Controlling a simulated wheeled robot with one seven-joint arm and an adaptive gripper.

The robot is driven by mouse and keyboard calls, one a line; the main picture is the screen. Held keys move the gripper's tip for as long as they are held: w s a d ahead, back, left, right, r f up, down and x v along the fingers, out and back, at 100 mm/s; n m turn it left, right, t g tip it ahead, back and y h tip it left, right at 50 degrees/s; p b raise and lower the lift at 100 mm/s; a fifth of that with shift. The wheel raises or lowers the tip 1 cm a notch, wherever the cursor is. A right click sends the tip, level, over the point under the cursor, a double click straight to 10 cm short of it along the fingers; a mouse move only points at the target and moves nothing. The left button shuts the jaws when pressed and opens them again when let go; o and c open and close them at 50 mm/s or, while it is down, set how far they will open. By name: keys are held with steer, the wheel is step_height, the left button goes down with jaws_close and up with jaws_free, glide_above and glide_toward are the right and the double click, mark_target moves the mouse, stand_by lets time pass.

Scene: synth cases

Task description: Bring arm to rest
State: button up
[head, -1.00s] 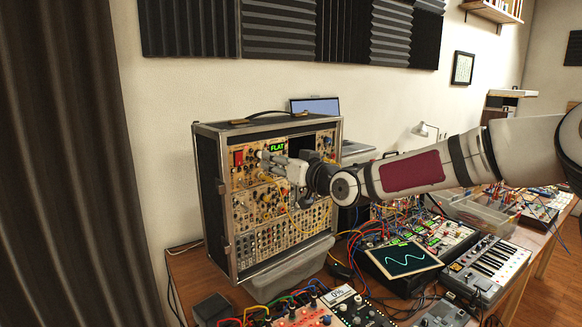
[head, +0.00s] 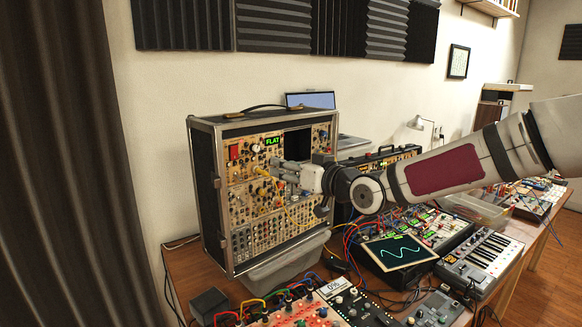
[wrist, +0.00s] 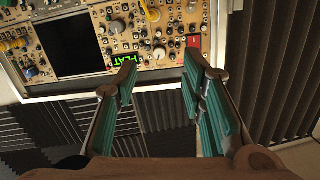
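My gripper (head: 277,168) is in front of the upper half of the tall modular synth case (head: 206,190). My arm reaches in from the right. In the wrist view my gripper (wrist: 160,75) is open, with its two teal-padded fingers apart and nothing between them. The wrist view shows the case's panel (wrist: 160,40) upside down beyond the fingertips. A green display reading FLAT (head: 272,141) and a dark empty slot (head: 298,143) are in the top row. The slot also shows in the wrist view (wrist: 70,45).
A grey bin (head: 285,268) sits below the case front. Patch-cabled gear, a screen with a wave (head: 398,252) and a small keyboard (head: 483,258) crowd the wooden table (head: 185,270). A desk lamp (head: 418,123) stands behind. Foam panels cover the upper wall.

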steer(key=s+d+f+g+h, duration=0.4)
steer(key=s+d+f+h, duration=0.25)
steer(key=s+f, duration=0.3)
steer(key=s+d+r+m+g+h, duration=0.1)
steer(key=s+d, duration=0.3)
steer(key=s, duration=0.6)
steer(key=s+d+r+m+g+h, duration=0.1)
steer(key=s+d, duration=0.4)
steer(key=s, duration=0.5)
steer(key=s+d+r+m+g+h, duration=0.1)
steer(key=s+d+m, duration=0.3)
steer(key=s, duration=0.7)
steer(key=shift+d+r+g+h, duration=0.2)
steer(key=shift+d+g+h, duration=0.2)
steer(key=shift+g+h, duration=0.3)
steer(key=shift+o, duration=0.2)
